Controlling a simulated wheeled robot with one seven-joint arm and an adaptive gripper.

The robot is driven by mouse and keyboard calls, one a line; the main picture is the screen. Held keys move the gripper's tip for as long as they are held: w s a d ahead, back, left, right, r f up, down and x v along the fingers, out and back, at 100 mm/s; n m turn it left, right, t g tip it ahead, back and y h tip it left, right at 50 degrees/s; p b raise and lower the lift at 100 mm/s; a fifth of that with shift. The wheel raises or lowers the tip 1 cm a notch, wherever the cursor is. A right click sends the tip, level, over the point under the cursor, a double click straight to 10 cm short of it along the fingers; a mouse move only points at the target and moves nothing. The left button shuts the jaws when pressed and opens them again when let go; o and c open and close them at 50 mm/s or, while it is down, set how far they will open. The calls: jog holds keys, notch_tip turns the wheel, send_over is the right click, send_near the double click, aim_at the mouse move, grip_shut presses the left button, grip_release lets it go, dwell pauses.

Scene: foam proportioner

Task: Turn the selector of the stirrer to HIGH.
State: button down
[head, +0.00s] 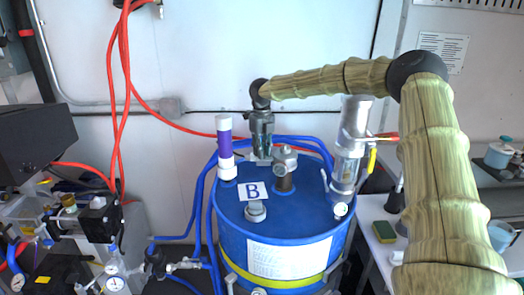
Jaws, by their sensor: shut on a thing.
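My gripper (261,148) points straight down over the back of a blue drum's lid. Its fingers are shut on a small part there, which looks to be the stirrer's selector. The fingers hide most of that part, and I cannot read its markings or setting. A grey metal fitting (285,166) with a round head stands on the lid just right of and in front of the fingertips.
The blue drum (228,240) has a "B" label, a white-and-purple tube (224,148) at left and a silver cylinder with a yellow handle (355,140) at right. Blue hoses ring its back. Red cables (121,90) hang at left. My arm crosses above the right side.

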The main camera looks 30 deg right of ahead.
jog(key=shift+r+m, duration=0.1)
jog(key=shift+m, duration=0.4)
jog(key=c, duration=1.3)
grip_release()
jog(key=shift+d, duration=0.1)
jog(key=shift+r, duration=3.9)
jog(key=shift+r, duration=0.1)
